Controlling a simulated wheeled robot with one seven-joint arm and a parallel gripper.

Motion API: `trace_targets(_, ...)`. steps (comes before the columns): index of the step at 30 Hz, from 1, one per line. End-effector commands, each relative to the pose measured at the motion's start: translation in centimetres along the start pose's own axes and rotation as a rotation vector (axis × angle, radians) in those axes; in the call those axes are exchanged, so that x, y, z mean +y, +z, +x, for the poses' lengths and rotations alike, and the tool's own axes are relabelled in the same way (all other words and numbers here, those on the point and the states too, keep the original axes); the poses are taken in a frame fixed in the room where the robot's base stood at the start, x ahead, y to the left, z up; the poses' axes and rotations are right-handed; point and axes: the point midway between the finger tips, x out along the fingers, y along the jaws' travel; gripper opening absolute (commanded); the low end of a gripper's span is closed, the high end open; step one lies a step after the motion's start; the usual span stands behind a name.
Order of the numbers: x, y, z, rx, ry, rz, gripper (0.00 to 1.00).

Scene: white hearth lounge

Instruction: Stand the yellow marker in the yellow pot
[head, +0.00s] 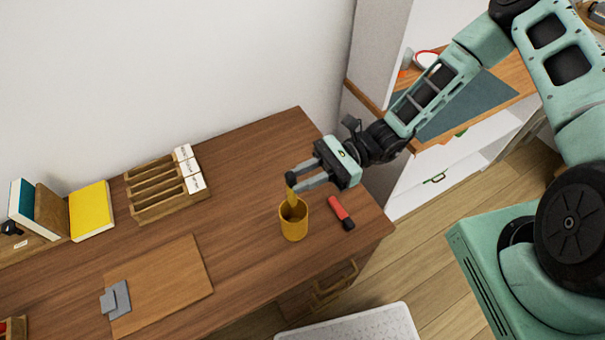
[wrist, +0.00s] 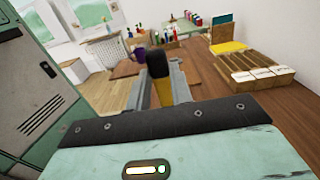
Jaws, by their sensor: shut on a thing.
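The yellow pot (head: 293,223) stands upright on the brown desk, near its right end. My gripper (head: 294,183) is above the pot's opening and shut on the yellow marker (head: 291,194). The marker is roughly upright with its dark cap at the top, and its lower end is at or inside the pot's mouth. I cannot tell whether it touches the pot's bottom. In the wrist view the marker (wrist: 160,90) shows between the fingers, its dark cap sticking up. The pot is hidden in the wrist view.
A red marker (head: 340,211) with a dark cap lies just right of the pot. A wooden sorter (head: 165,190) with white cards, books (head: 90,210) and a clipboard (head: 175,285) are further left. The desk's right edge is close to the red marker. Bare desk lies left of the pot.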

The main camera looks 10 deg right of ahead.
Motion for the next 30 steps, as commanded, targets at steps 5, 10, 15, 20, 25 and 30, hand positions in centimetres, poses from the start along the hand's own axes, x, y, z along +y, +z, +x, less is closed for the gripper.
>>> trace_targets(5,0.0,-1.7,0.0,0.000,0.000,0.000,0.00)
trace_targets(10,0.0,-2.9,0.0,-0.001,0.000,0.000,0.00)
trace_targets(15,0.0,-4.2,0.0,0.000,0.000,0.000,0.00)
trace_targets(20,0.0,-5.5,0.0,-0.001,-0.001,0.000,0.00)
trace_targets(25,0.0,-6.7,0.0,-0.001,0.000,0.000,0.00)
trace_targets(30,0.0,-8.0,0.0,0.000,0.000,0.000,0.00)
